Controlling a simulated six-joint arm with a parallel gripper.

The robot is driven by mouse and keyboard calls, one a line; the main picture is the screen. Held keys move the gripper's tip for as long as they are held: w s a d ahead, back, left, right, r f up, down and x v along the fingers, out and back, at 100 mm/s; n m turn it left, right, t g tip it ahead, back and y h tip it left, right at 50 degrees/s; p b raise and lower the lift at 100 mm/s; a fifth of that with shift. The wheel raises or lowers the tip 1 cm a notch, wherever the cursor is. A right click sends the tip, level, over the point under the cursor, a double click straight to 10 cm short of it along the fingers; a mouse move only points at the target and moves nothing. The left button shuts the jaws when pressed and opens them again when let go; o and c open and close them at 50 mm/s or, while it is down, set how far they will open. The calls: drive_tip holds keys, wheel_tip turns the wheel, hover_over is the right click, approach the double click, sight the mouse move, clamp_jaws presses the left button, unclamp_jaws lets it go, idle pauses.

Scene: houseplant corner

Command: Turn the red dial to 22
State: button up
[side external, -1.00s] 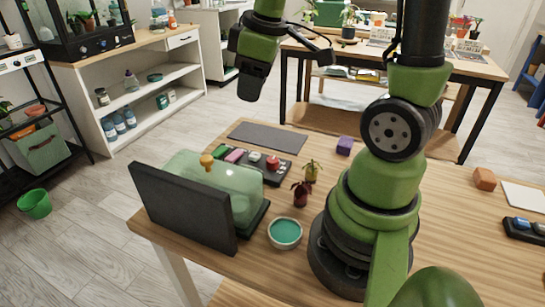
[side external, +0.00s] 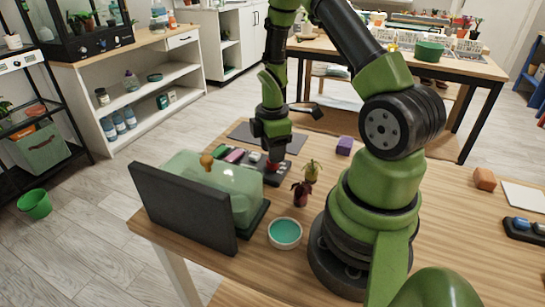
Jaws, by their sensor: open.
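The red dial (side external: 272,166) is on a dark control panel (side external: 279,178) on the wooden table, and only a little red shows beneath my gripper. My gripper (side external: 273,156) points down right over the dial, its jaws open. The fingertips are small and partly dark against the panel, so I cannot tell whether they touch the dial. The dial's scale and pointer cannot be read. A green button (side external: 220,149) and a pink button (side external: 235,155) sit at the panel's left.
A green translucent dome (side external: 215,185) and an upright black board (side external: 183,212) stand in front of the panel. A purple block (side external: 344,145) and a dark mat (side external: 240,133) lie behind.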

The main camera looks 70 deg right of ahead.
drive_tip(key=shift+f, duration=1.35)
drive_tip(key=c, duration=0.7)
drive_tip(key=shift+o, duration=0.2)
